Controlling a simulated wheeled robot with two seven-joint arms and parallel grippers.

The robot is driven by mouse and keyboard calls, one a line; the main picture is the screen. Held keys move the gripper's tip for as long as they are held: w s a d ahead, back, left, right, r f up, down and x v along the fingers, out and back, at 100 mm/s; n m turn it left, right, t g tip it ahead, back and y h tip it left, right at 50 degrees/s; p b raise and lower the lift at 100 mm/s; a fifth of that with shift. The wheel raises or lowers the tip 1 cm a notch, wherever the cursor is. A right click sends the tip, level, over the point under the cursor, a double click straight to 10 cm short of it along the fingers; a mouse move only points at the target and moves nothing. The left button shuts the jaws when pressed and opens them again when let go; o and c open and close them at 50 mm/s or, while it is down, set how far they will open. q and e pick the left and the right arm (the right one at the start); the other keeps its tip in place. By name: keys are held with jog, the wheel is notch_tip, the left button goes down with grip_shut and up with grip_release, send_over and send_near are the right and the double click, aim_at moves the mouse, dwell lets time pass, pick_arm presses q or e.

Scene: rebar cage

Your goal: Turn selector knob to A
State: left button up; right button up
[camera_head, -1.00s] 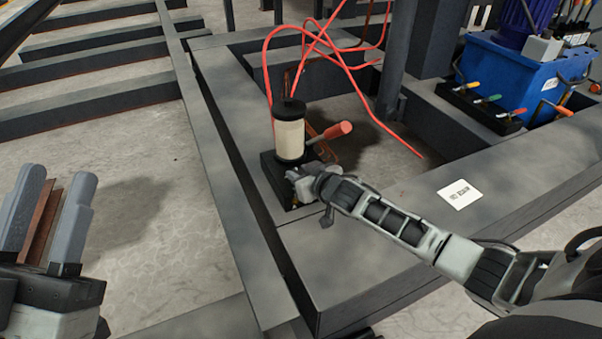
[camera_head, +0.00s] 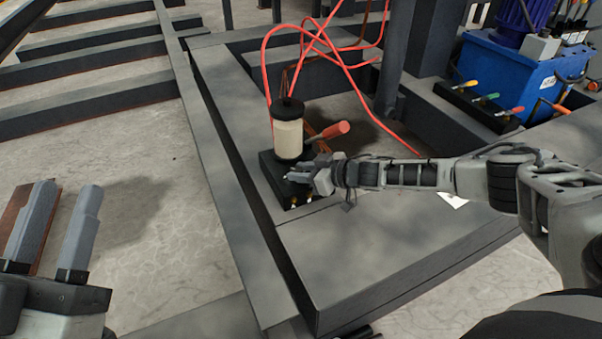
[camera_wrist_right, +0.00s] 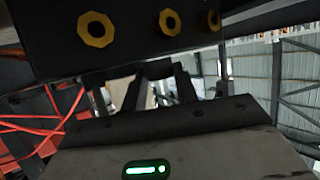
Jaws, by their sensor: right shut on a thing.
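A black valve block (camera_head: 277,178) sits on the grey steel beam, with a cream cylinder (camera_head: 289,139) with a black cap upright on it and a red-ended lever (camera_head: 330,132) at its side. My right gripper (camera_head: 297,174) is at the block's right side, shut on a small part there that I take for the selector knob; my fingers hide it, and its setting cannot be read. In the right wrist view the fingers (camera_wrist_right: 160,75) reach behind a dark block edge with yellow hex fittings (camera_wrist_right: 97,29). My left gripper (camera_head: 66,190) is open and empty at the lower left.
Red hoses (camera_head: 350,85) loop behind the cylinder. A blue pump unit (camera_head: 535,75) with coloured levers stands at the back right. A white card (camera_head: 453,200) lies on the beam, partly covered by my right arm. A brown bar (camera_head: 22,215) shows beyond my left fingers.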

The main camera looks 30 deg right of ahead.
jog(key=shift+w+d+n+g+y+b, duration=0.2)
jog(key=shift+n+g+y, duration=0.15)
jog(key=shift+n+y, duration=0.15)
jog(key=shift+w+d+n+g+y+b, duration=0.1)
jog(key=shift+n+g+y+b, duration=0.1)
jog(key=shift+n+g+y, duration=0.75)
jog(key=shift+n+y, duration=0.15)
jog(key=shift+n, duration=0.2)
pick_arm(q)
jog(key=r+m+h, duration=0.1)
jog(key=s+r+m+h, duration=0.1)
jog(key=m, duration=0.1)
jog(key=r+m+h, duration=0.1)
jog(key=h, duration=0.1)
jog(key=shift+s+d+m+b, duration=0.25)
jog(key=shift+m+b, duration=0.05)
pick_arm(e)
jog(key=shift+n+g, duration=0.3)
jog(key=shift+g, duration=0.1)
pick_arm(q)
jog(key=shift+r+m, duration=0.2)
jog(key=shift+m, duration=0.1)
pick_arm(e)
jog(key=shift+n+g+y, duration=0.4)
jog(key=shift+n+y, duration=0.1)
jog(key=shift+y, duration=0.1)
jog(key=o, duration=1)
jog(key=shift+c, duration=0.2)
